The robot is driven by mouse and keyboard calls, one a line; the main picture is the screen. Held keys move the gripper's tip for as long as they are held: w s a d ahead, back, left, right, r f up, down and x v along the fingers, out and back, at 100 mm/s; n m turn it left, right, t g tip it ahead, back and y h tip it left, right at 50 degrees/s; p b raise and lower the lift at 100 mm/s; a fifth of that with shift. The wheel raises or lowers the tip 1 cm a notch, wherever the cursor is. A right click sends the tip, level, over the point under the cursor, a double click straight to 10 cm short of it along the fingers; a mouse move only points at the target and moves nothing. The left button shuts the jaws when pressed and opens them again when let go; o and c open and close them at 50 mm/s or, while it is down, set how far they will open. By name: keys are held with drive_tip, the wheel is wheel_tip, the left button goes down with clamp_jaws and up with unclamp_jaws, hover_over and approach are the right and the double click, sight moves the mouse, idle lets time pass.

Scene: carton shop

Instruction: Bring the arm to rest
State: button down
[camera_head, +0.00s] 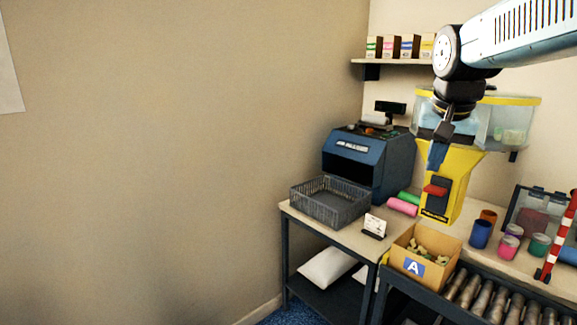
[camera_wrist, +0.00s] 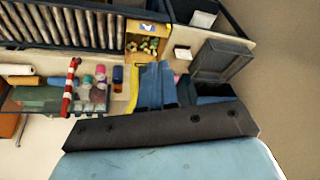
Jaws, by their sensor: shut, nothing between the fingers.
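My gripper (camera_head: 437,154) hangs down from my raised arm at the upper right in the head view, in front of the yellow machine (camera_head: 461,180). Its blue fingers are together and hold nothing. In the wrist view the gripper (camera_wrist: 157,66) also shows at the middle, with the fingers side by side. It appears above the bench items and apart from them, though the exact gap cannot be told.
A wire basket (camera_head: 329,201) and blue machine (camera_head: 368,160) stand on the table. A carton marked A (camera_head: 425,255) sits beside the rollers (camera_head: 485,298). Coloured cups (camera_head: 481,233) and a red-white striped bar (camera_head: 562,237) are at right. A shelf (camera_head: 400,61) holds boxes.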

sight(433, 190)
drive_tip(key=s+a+f+n, duration=0.2)
drive_tip(key=s+f, duration=0.1)
drive_tip(key=s, duration=0.3)
drive_tip(key=s+a+f+n+t+y, duration=0.1)
drive_tip(key=s+a+f+n, duration=0.1)
drive_tip(key=s+a+f, duration=0.1)
drive_tip(key=s+f, duration=0.1)
drive_tip(key=s, duration=0.1)
drive_tip(key=shift+s+a+f+n+t, duration=0.15)
drive_tip(key=shift+s+a+n+t, duration=0.15)
drive_tip(key=shift+s+n, duration=0.1)
idle(3.4)
drive_tip(key=w+d+r+m+g+h, duration=0.1)
drive_tip(key=w+d+r+m, duration=0.2)
drive_tip(key=w, duration=0.5)
drive_tip(key=w+d+r+m+g, duration=0.1)
drive_tip(key=w+d+r+m, duration=0.2)
drive_tip(key=w+d+r, duration=0.2)
drive_tip(key=w+d+r+m+g+h, duration=0.1)
drive_tip(key=w+d+r+m, duration=0.2)
drive_tip(key=w+r, duration=0.3)
drive_tip(key=w+d, duration=0.1)
drive_tip(key=w, duration=0.4)
drive_tip(key=shift+w+d+r+m+h, duration=0.15)
drive_tip(key=shift+w+d+m+h, duration=0.1)
drive_tip(key=shift+w+m+h, duration=0.1)
drive_tip(key=x, duration=2)
drive_tip(key=shift+s+a, duration=0.2)
drive_tip(key=shift+s, duration=0.15)
